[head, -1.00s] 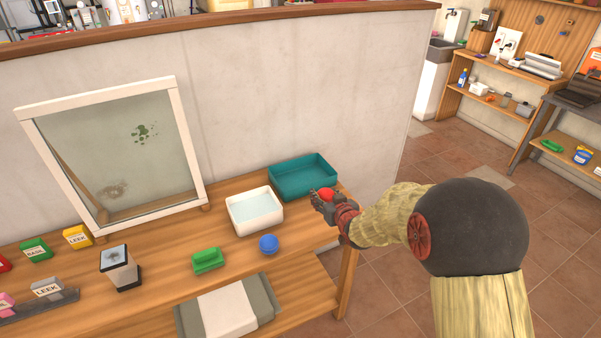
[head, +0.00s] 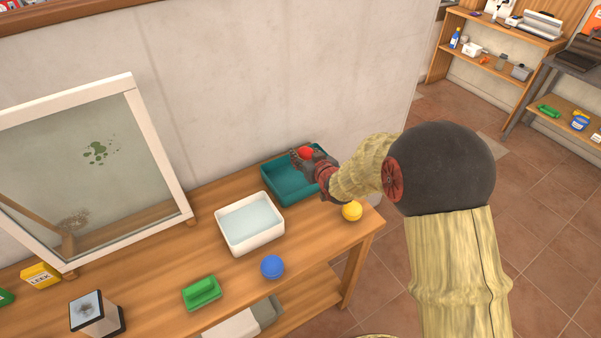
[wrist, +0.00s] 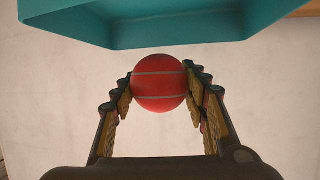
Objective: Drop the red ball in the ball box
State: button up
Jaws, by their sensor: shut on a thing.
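The red ball (head: 305,152) is held between the fingertips of my gripper (head: 302,158). In the head view the ball and gripper show over the teal open box (head: 282,186), raised above it; the gripper hides part of the box. In the wrist view the red ball (wrist: 159,83) has dark stripes and sits between both fingers of my gripper (wrist: 160,80). The teal box (wrist: 190,32) shows at the top of that view, apart from or just behind the ball; I cannot tell the gap. No label on the box can be read.
A white basin (head: 250,240) stands left of the teal box. A white-framed pane (head: 90,170) stands at left. A wall rises behind.

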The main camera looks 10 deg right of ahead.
jog(key=shift+f+b, duration=1.35)
jog(key=shift+f, duration=1.25)
jog(key=o, duration=1.4)
jog(key=v, duration=1.2)
